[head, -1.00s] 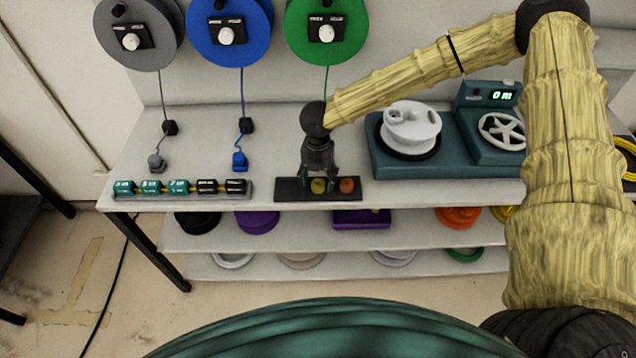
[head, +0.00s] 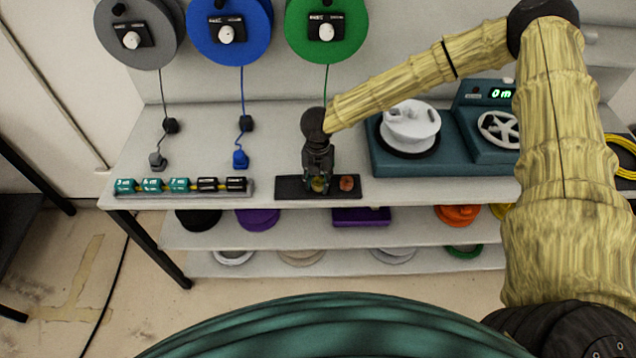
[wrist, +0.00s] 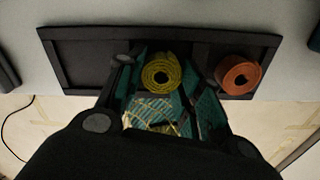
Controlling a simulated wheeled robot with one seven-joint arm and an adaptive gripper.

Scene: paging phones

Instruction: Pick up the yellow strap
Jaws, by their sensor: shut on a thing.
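The yellow strap (wrist: 161,74) is a small coiled roll. In the wrist view it sits between the two fingers of my gripper (wrist: 160,90), which is shut on it. In the head view the yellow strap (head: 319,184) is partly hidden by the fingers of my gripper (head: 319,183), at the black tray (head: 291,188). In the wrist view the black tray (wrist: 80,62) has compartments, and the strap is over or in its middle part. I cannot tell whether it touches the tray floor.
An orange coiled strap (wrist: 238,75) lies in the tray's right compartment, close beside my gripper. A teal machine (head: 470,150) stands to the right on the bench. A rack of labelled blocks (head: 180,187) lies to the left. Spools hang at the back.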

